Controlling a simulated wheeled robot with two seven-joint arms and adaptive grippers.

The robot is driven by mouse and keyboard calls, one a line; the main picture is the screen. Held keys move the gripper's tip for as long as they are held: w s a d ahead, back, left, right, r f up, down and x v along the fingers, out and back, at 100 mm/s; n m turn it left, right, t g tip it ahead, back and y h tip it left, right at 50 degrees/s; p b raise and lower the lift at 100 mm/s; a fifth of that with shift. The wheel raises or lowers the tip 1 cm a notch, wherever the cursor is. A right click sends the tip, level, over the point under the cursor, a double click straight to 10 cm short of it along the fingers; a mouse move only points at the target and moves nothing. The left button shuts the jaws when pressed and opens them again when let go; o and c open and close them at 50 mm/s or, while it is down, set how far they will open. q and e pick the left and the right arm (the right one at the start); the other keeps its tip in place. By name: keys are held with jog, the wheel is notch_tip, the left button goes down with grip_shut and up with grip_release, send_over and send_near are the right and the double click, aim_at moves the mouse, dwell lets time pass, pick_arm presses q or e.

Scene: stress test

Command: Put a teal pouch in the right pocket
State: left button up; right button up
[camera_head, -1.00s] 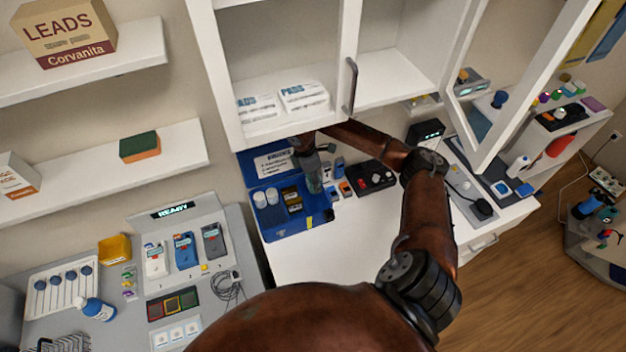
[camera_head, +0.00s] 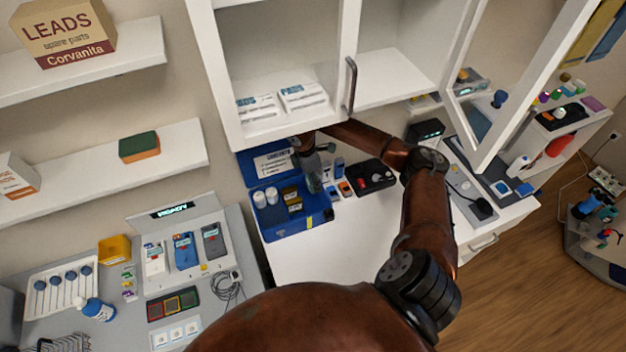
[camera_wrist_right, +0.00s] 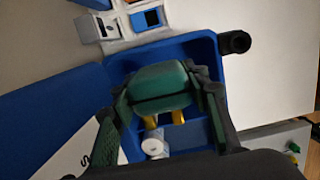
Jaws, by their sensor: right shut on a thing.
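A teal pouch (camera_wrist_right: 160,88) is held between the two fingers of my right gripper (camera_wrist_right: 165,98) in the wrist view. In the head view my right gripper (camera_head: 313,182) points down over the right end of the open blue case (camera_head: 275,231). The fingers and the pouch cover the right pocket there, and I cannot tell whether the pouch is above it or inside it. My left gripper is out of view.
A black box with knobs (camera_head: 371,176) and small devices (camera_head: 340,186) stand right of the case. The cabinet shelf with white packs (camera_head: 303,96) hangs above, and its door (camera_head: 520,80) stands open. The white counter (camera_head: 335,250) in front is clear.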

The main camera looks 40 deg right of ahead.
jog(key=shift+f+b, duration=3.35)
jog(key=shift+f, duration=2.3)
jog(key=o, duration=1.4)
jog(key=shift+r, duration=0.15)
jog(key=r, duration=0.4)
jog(key=a+r, duration=0.1)
jog(key=r, duration=0.6)
jog(key=shift+w+a+r, duration=0.3)
jog(key=shift+a+r, duration=0.05)
jog(key=shift+a, duration=0.05)
